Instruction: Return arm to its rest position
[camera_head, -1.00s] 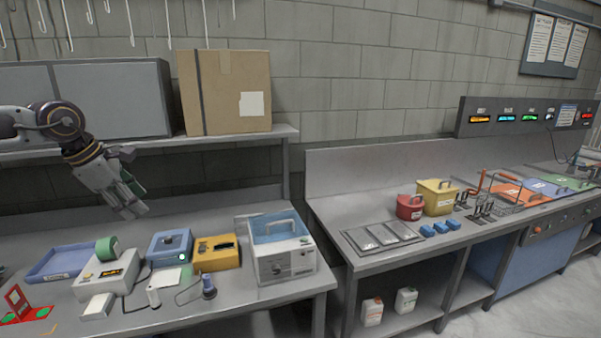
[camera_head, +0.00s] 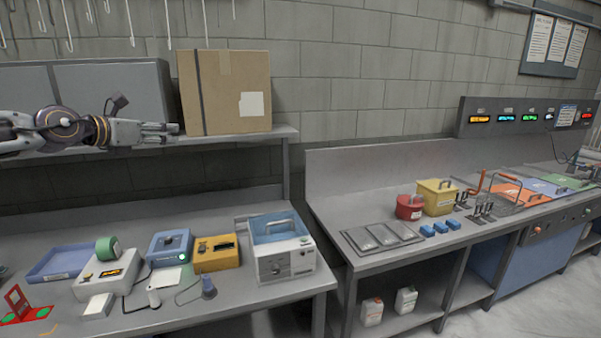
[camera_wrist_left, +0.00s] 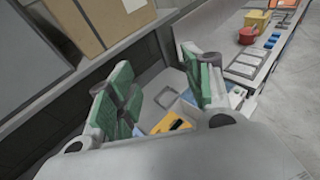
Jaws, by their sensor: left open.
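My left gripper (camera_head: 170,131) is raised at shelf height at the upper left of the head view. It points right, in front of the shelf edge and close to the lower left of the cardboard box (camera_head: 226,95). In the left wrist view my left gripper (camera_wrist_left: 165,92) shows its green-padded fingers spread apart with nothing between them. Below and beyond the fingers there is the bench with a yellow device (camera_wrist_left: 171,126). My right gripper is not in either view.
The shelf (camera_head: 225,136) holds the box and grey cabinets (camera_head: 105,85). The left bench below carries a blue tray (camera_head: 62,262), a blue device (camera_head: 169,246), the yellow device (camera_head: 217,253) and a white-fronted bath (camera_head: 283,262). A right bench holds red and yellow containers (camera_head: 437,196).

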